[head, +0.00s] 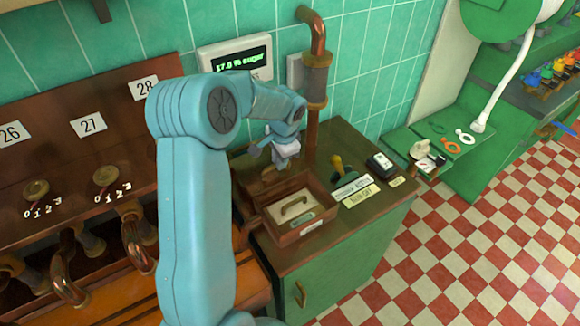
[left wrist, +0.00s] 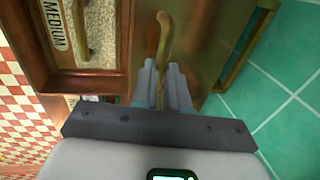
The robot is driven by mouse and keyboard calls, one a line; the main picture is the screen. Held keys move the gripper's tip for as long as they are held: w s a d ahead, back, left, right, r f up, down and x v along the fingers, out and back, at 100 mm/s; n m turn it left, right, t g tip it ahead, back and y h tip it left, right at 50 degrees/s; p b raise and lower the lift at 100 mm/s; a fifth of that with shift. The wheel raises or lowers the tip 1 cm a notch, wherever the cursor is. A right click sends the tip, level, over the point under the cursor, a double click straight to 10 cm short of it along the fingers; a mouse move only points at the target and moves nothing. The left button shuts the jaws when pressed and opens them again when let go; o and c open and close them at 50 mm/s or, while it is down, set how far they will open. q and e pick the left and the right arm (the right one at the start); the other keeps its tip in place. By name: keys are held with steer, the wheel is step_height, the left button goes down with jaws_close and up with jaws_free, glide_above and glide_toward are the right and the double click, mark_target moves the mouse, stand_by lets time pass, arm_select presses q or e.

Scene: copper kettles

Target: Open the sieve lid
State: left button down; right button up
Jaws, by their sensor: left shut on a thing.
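The copper-brown sieve box (head: 308,230) stands on the green cabinet. Its top is uncovered and shows a pale sieve insert (head: 281,212) with a handle. In the left wrist view the insert (left wrist: 97,45) lies at the upper left, beside a "MEDIUM" label. The copper lid (left wrist: 135,35) is beside it, raised at the back of the box. My left gripper (head: 280,152) is behind the box. In the left wrist view the gripper (left wrist: 163,85) is shut on the lid's brass handle (left wrist: 165,35). My right gripper is out of view.
A copper pipe (head: 313,130) rises close to my left gripper by the green tiled wall. A yellow-black lever (head: 338,166), label plates (head: 358,195) and a small device (head: 381,163) sit right of the box. Red-and-white floor (head: 450,240) is clear to the right.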

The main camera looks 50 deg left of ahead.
arm_select(q)
steer(key=shift+w+a+r, duration=0.1)
steer(key=shift+w+a, duration=0.15)
steer(key=shift+a, duration=0.7)
steer(key=c, duration=1.1)
jaws_free()
steer(key=shift+c, duration=0.2)
steer(key=shift+s+r, duration=0.1)
steer(key=shift+r, duration=0.2)
steer(key=d+r+b, duration=0.1)
steer(key=d+r, duration=0.2)
steer(key=r, duration=1.2)
steer(key=shift+d+r, duration=0.15)
steer(key=shift+r, duration=0.05)
steer(key=shift+s, duration=0.1)
